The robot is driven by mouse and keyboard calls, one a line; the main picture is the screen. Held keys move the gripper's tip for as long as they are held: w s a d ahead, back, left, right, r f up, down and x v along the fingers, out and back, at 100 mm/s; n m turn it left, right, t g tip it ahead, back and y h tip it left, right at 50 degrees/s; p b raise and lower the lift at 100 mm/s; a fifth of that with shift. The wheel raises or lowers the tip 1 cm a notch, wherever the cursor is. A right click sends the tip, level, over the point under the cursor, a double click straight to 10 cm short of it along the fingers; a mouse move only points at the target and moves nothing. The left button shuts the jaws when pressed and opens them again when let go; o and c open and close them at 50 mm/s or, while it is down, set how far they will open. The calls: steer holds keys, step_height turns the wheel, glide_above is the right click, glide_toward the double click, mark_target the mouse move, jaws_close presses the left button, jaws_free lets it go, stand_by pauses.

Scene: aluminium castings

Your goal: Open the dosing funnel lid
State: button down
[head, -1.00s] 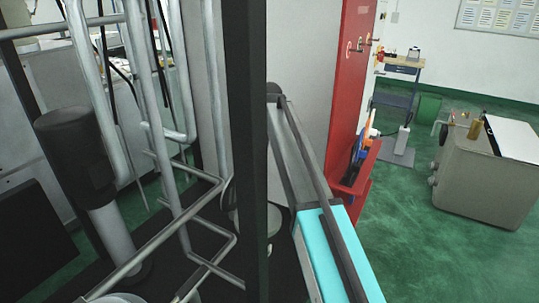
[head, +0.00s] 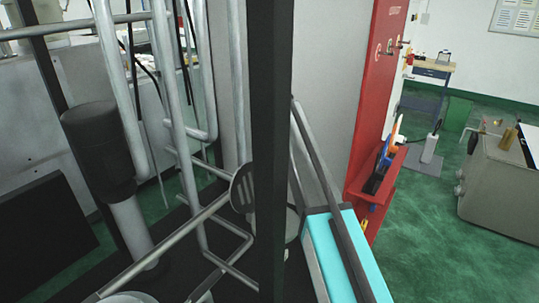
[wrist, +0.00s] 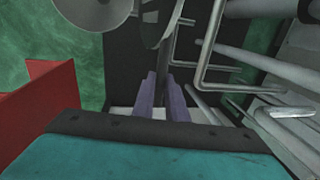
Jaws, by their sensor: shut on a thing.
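In the wrist view the lid (wrist: 158,22) shows nearly edge-on at the top. The pale round funnel (wrist: 92,12) is left of it, apart from it at the upper rims. My gripper (wrist: 165,82) has two purple-grey fingers close together just below the lid, shut on its grip part. The exact contact is hard to see. In the head view the fingers are hidden.
A black upright post (head: 271,150) stands close before my arm. Bent metal pipes (head: 175,110) and a dark motor-like cylinder (head: 98,150) crowd the left. A red tool panel (head: 378,100) stands to the right. Green floor beyond it is open before a grey cabinet (head: 500,190).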

steer(key=shift+w+a, duration=0.3)
steer(key=shift+a, duration=0.55)
steer(key=c, duration=1.9)
jaws_free()
steer(key=shift+w+a+f, duration=0.1)
steer(key=shift+o, duration=0.7)
steer(key=shift+w+a+f, duration=0.15)
steer(key=shift+a+f, duration=0.05)
steer(key=shift+d+r, duration=0.1)
steer(key=shift+d, duration=0.05)
steer(key=shift+r, duration=0.15)
step_height(320, 180, up, 13)
steer(key=s+d+b, duration=0.1)
steer(key=d+b, duration=0.1)
steer(key=b, duration=0.1)
steer(key=shift+s+d, duration=0.25)
steer(key=shift+d, duration=0.15)
